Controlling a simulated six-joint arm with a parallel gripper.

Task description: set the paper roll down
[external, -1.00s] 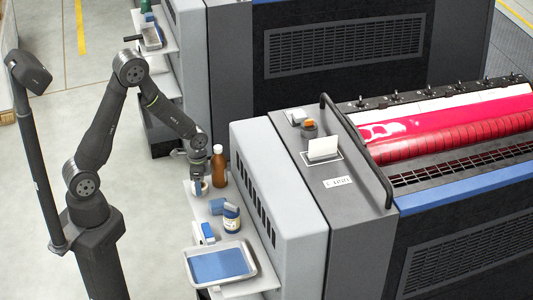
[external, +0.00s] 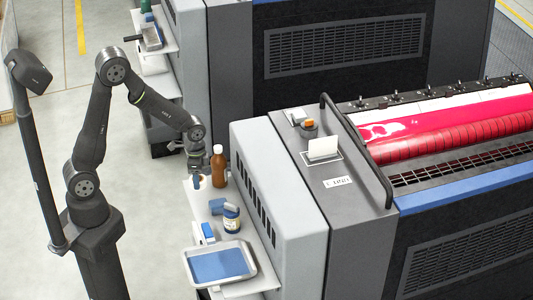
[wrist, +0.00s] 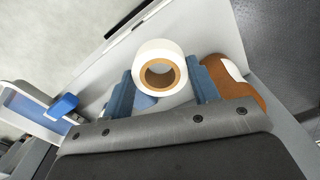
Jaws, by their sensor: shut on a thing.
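The paper roll (wrist: 160,48) is white with a brown cardboard core. In the wrist view its round end faces the camera, between the two blue fingers of my gripper (wrist: 166,78). My gripper is shut on it. In the external view my gripper (external: 198,179) is over the far end of the narrow grey shelf (external: 240,243), just left of the brown bottle. The roll is small and mostly hidden by the fingers there. I cannot tell whether its underside touches the shelf.
The brown bottle (external: 218,167) stands close to the gripper's right; it also shows in the wrist view (wrist: 228,75). The press's grey side wall bounds the shelf.

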